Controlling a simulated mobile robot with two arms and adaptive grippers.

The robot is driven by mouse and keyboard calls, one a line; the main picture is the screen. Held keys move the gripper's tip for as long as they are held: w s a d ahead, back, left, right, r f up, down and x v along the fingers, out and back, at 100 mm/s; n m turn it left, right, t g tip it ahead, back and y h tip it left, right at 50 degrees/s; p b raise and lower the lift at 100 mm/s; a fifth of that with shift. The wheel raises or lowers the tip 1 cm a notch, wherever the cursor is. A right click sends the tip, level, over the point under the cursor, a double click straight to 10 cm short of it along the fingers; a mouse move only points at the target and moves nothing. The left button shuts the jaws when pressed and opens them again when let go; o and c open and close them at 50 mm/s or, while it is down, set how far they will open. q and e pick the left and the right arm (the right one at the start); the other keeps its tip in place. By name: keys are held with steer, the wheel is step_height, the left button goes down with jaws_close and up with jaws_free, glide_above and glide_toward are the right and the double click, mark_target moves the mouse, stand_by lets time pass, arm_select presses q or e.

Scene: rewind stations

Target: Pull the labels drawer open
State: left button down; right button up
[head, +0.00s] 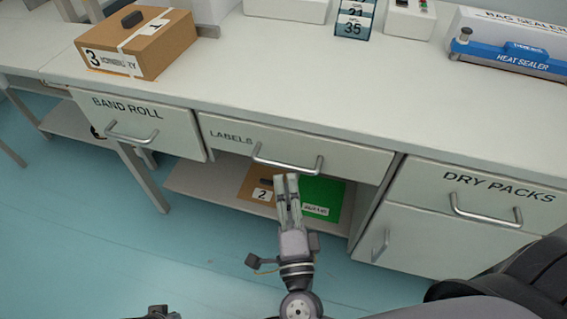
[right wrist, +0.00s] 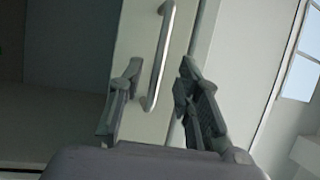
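The labels drawer (head: 225,132) has a pale front marked LABELS under the worktop and looks shut. Its silver bar handle (head: 290,166) runs along the front; it also shows in the right wrist view (right wrist: 161,50). My right gripper (head: 287,180) is just in front of the handle in the head view. In the right wrist view its two fingers (right wrist: 157,92) are apart, with the handle's near end in the gap between them; I cannot see either finger pressing on it. A dark piece, probably my left gripper (head: 155,313), barely shows at the bottom edge.
The band roll drawer (head: 135,118) is to the left and the dry packs drawer (head: 480,192) to the right. An open shelf below holds a brown box (head: 258,190) and a green box (head: 322,198). A cardboard box (head: 140,45) and a blue heat sealer (head: 510,57) stand on the worktop.

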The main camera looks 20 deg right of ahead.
mark_target(284, 164)
steer(key=x, duration=0.5)
steer(key=shift+w+d+r, duration=0.1)
steer(key=shift+w, duration=0.3)
arm_select(q)
steer(key=shift+s+f, duration=0.1)
steer(key=shift+f, duration=0.7)
arm_select(e)
steer(key=shift+c, duration=0.2)
steer(key=shift+c, duration=0.7)
arm_select(q)
steer(key=shift+r, duration=0.15)
arm_select(e)
jaws_close()
